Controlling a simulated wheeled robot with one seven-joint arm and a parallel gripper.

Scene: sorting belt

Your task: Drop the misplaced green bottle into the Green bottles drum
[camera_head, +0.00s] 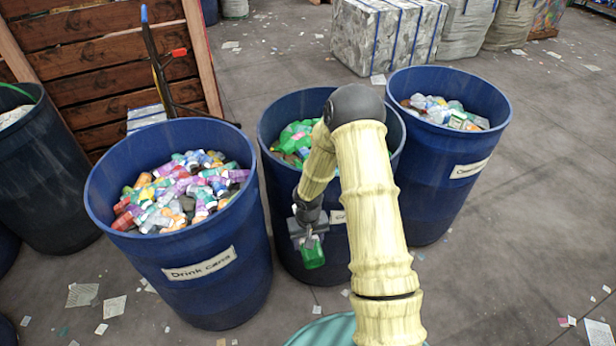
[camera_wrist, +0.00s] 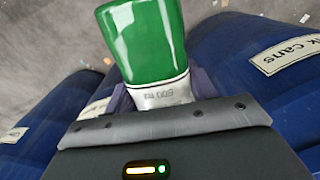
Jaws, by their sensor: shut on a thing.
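My gripper (camera_head: 309,238) is shut on the green bottle (camera_head: 313,255), which hangs in front of the middle blue drum (camera_head: 295,265), below its rim and outside it. The bottle also shows large in the wrist view (camera_wrist: 143,40), with its pale band between the jaws (camera_wrist: 160,92). The middle drum holds green bottles (camera_head: 296,142); its label (camera_head: 337,217) is mostly hidden by my arm, with only the start showing.
The Drink cans drum (camera_head: 205,290) stands left, full of mixed cans. A wooden pallet wall (camera_head: 100,60) and a wrapped bale (camera_head: 385,40) are behind. Scraps litter the floor.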

